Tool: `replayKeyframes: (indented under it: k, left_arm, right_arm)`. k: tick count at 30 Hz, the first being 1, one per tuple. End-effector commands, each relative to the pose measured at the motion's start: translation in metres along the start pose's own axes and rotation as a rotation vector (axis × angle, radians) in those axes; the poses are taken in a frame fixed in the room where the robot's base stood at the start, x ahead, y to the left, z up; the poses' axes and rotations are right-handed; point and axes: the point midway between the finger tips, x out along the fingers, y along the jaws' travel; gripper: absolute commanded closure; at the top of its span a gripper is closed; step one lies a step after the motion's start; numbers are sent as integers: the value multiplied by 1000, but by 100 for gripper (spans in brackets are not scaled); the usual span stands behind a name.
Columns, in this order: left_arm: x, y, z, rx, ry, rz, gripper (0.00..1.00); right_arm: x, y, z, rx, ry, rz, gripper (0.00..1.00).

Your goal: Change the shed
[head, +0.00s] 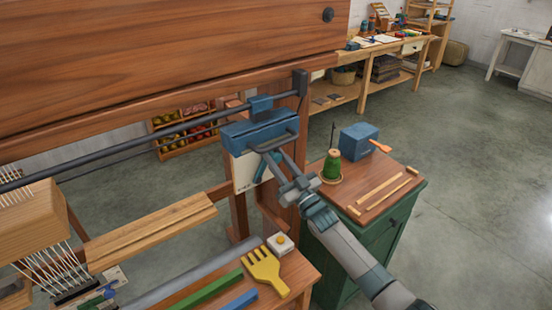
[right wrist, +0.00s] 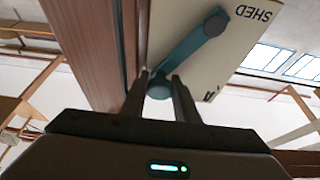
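The shed plate (head: 245,174) is a pale panel on the loom's wooden post, below a blue box. Its teal lever (head: 261,170) is partly hidden by my right arm in the head view. In the right wrist view the plate (right wrist: 245,45) shows the word SHED upside down. The lever (right wrist: 188,50) runs from a round pivot down to a round knob (right wrist: 159,88). My right gripper (right wrist: 160,93) has its two fingers close against both sides of the knob and appears shut on it. My left gripper is not in view.
The loom's big wooden beam (head: 170,45) and dark rail (head: 140,143) span the left. A yellow comb (head: 265,270) lies on a bench below. A green cabinet (head: 385,235) at right carries a green cone (head: 332,166) and blue box (head: 358,141). The floor at right is clear.

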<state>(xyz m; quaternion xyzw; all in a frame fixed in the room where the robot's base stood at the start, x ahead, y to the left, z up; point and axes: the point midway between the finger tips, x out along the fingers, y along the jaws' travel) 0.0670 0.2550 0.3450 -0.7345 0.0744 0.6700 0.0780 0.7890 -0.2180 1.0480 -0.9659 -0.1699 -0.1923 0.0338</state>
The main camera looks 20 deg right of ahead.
Motion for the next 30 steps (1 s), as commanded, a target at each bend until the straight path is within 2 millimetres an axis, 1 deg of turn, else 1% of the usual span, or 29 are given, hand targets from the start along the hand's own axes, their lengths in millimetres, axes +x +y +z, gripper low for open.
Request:
replayKeyframes:
  k: [8, 14, 20, 30]
  left_arm:
    - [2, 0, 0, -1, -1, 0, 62]
    - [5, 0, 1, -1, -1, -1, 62]
    - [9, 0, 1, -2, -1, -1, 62]
    - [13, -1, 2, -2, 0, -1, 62]
  right_arm:
    - [0, -3, -1, -28, -1, -12, 100]
    - [1, -9, -3, -102, -2, -43, 100]
    - [3, -21, -7, -227, -2, -95, 100]
    - [5, -51, -12, -516, -1, -215, 100]
